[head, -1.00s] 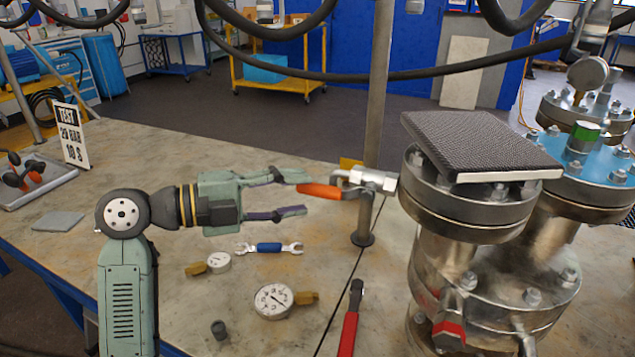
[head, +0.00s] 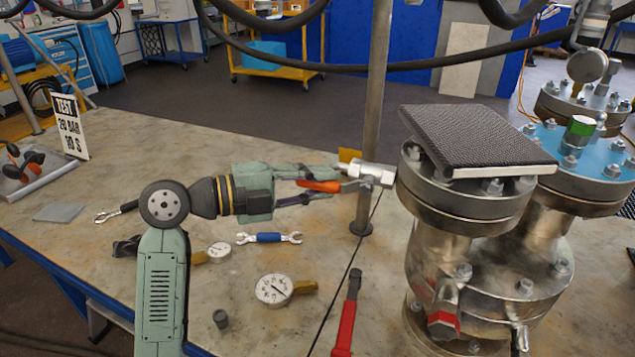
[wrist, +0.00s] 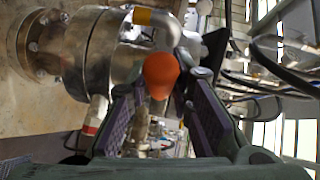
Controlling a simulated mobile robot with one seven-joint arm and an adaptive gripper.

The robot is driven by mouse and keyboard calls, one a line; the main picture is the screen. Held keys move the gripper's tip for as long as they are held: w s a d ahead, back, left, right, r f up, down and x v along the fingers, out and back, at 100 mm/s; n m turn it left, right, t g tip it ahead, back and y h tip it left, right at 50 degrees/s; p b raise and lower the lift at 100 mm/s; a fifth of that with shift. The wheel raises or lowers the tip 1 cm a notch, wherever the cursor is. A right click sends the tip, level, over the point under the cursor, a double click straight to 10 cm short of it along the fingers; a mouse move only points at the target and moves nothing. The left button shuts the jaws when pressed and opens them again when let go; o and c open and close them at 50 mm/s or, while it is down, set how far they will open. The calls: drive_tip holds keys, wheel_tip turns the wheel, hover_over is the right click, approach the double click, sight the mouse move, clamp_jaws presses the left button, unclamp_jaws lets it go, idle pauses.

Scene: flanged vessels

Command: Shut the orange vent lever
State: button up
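The orange vent lever (head: 318,186) points left from the silver valve (head: 373,173) on the upright post beside the vessel. My gripper (head: 318,187) has come in from the left, with its fingers on either side of the lever. In the wrist view, the rounded orange lever end (wrist: 160,75) lies between the two purple-padded fingers (wrist: 163,100). The fingers are apart, with a gap showing beside the lever, so the gripper looks open. Whether a finger touches the lever is hard to tell. Part of the lever is hidden by the fingers in the head view.
The flanged vessel (head: 480,225) with a dark mesh-topped plate (head: 475,138) stands close to the right of the valve. Gauges (head: 273,290), a blue-handled wrench (head: 268,238) and a red-handled tool (head: 346,325) lie on the bench below. A black hose (head: 300,62) hangs across the back.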

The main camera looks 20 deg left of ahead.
clamp_jaws()
drive_tip(key=shift+f, duration=0.1)
idle(0.4)
